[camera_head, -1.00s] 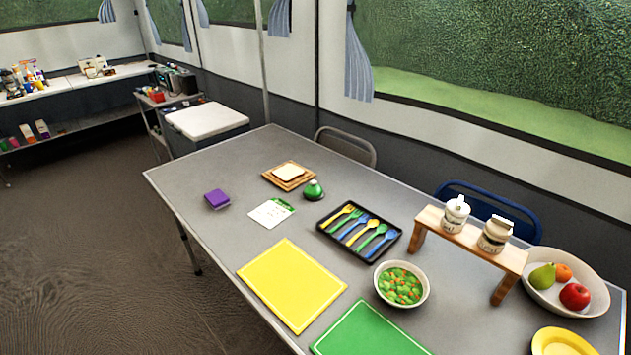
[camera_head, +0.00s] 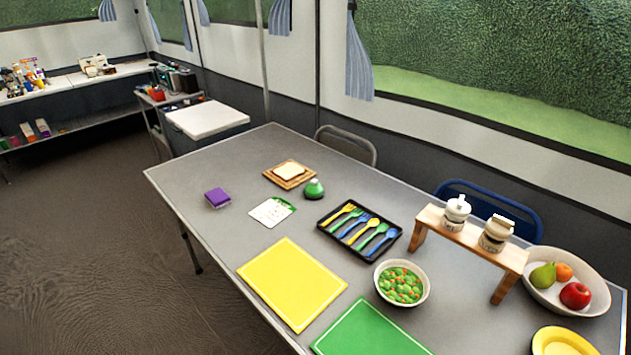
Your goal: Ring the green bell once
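The green bell (camera_head: 314,189) stands on the grey table (camera_head: 215,165), in the far half of it. It is a small green dome with a pale knob on top. It sits just right of a wooden board with a slice of bread and left of a black tray. Neither of my grippers shows in the head view, and nothing touches the bell.
Near the bell are the bread board (camera_head: 270,176), a white-and-green card (camera_head: 268,217), a purple block (camera_head: 217,197) and the cutlery tray (camera_head: 325,229). Yellow (camera_head: 291,284) and green (camera_head: 368,333) boards, a vegetable bowl (camera_head: 424,294), a wooden riser (camera_head: 513,262) and a fruit bowl (camera_head: 597,306) lie nearer. Chairs stand behind.

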